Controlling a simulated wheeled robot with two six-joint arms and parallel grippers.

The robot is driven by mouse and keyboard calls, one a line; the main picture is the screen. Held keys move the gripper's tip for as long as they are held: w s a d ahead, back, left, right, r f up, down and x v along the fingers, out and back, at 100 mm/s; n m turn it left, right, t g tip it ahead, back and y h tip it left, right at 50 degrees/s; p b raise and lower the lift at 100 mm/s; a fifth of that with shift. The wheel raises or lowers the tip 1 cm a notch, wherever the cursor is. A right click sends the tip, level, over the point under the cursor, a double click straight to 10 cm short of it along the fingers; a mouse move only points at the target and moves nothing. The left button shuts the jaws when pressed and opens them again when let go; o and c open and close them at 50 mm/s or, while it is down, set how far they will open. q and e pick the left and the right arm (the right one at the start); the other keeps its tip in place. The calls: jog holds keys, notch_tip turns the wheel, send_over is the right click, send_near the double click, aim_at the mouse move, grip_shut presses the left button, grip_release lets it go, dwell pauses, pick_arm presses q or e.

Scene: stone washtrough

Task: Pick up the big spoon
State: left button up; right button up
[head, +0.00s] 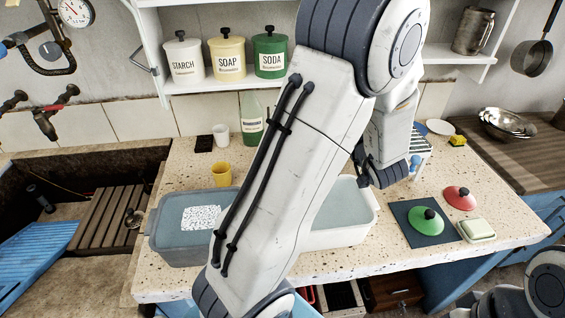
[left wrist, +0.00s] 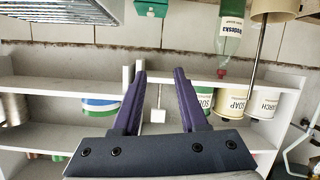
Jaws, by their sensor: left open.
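I cannot make out a big spoon for certain in either view. In the left wrist view, which is upside down, a thin metal rod (left wrist: 258,60) sticks out of a beige cup (left wrist: 274,9); whether it is a spoon handle I cannot tell. A yellow cup (head: 221,174) stands on the speckled counter (head: 430,255) in the head view. My left gripper (head: 372,178) is above the counter's right half, partly hidden by its own arm. In the left wrist view its jaws (left wrist: 160,76) are open with nothing held between them. My right gripper is out of view.
A water-filled basin (head: 180,250) and a pale basin (head: 345,235) are partly behind my left arm. A green bottle (head: 252,120) stands at the back, below shelf canisters (head: 228,55).

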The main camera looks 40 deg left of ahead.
pick_arm(q)
jog(key=s+a+r+n+g+y, duration=0.1)
jog(key=s+a+n+g+y, duration=0.5)
jog(key=s+a, duration=0.35)
jog(key=a+m+g+p, duration=0.1)
jog(key=a+p, duration=0.1)
jog(key=a, duration=0.9)
jog(key=shift+w+r+y, duration=0.3)
jog(key=shift+w+r, duration=0.1)
grip_shut()
